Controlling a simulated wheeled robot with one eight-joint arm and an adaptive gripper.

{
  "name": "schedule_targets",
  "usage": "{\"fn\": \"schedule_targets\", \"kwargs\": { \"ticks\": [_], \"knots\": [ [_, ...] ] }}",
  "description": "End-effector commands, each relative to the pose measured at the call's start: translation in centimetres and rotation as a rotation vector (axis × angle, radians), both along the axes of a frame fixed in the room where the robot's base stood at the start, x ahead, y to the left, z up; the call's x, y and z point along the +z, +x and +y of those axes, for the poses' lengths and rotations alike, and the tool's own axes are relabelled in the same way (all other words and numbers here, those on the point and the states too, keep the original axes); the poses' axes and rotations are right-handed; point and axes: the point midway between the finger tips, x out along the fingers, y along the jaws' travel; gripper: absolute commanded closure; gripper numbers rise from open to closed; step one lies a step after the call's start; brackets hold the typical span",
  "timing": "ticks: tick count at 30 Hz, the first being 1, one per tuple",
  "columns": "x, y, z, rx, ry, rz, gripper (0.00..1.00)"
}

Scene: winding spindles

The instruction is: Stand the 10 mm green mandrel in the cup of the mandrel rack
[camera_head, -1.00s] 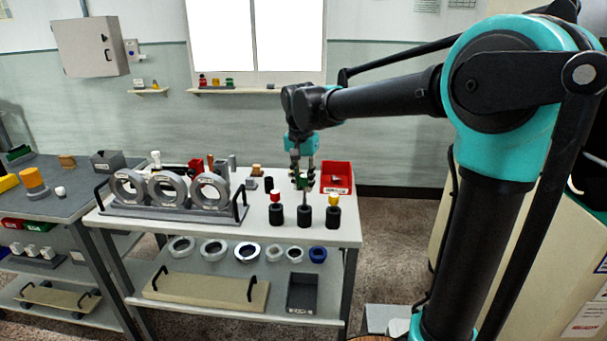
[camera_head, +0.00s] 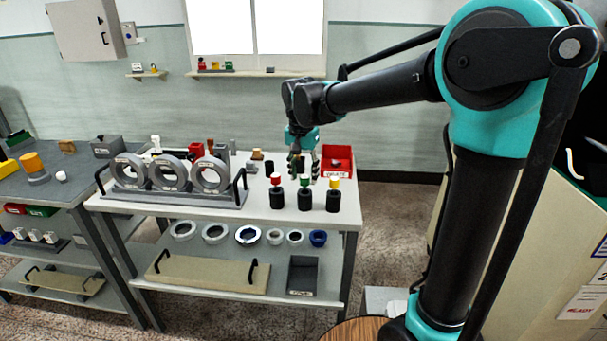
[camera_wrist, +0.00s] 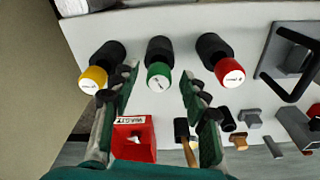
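The green mandrel (camera_head: 305,183) stands upright in the middle black cup (camera_head: 305,200) of a row of three; its green cap also shows in the wrist view (camera_wrist: 158,77). Its shaft is hidden in the cup. A red-capped mandrel (camera_head: 276,180) and a yellow-capped one (camera_head: 334,183) stand in the cups on either side. My gripper (camera_head: 303,170) is above and behind the green cap. In the wrist view its fingers are spread, with a gap on both sides of the green cap, and hold nothing.
A red bin (camera_head: 338,160) sits behind the cups. A grey fixture with three rings (camera_head: 172,175) and black handles stands to the left. Small dark and brown pieces (camera_head: 257,156) lie between. The bench front (camera_head: 255,216) is clear.

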Motion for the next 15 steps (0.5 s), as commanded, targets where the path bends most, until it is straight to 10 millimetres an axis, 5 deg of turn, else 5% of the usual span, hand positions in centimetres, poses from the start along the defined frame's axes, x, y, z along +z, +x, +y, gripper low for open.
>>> {"fn": "schedule_targets", "kwargs": {
  "ticks": [10,15],
  "knots": [
    [0.2,0.0,0.0,0.0,0.0,0.0,0.51],
    [2.2,-0.2,0.1,0.0,0.0,0.0,0.51]
  ]
}}
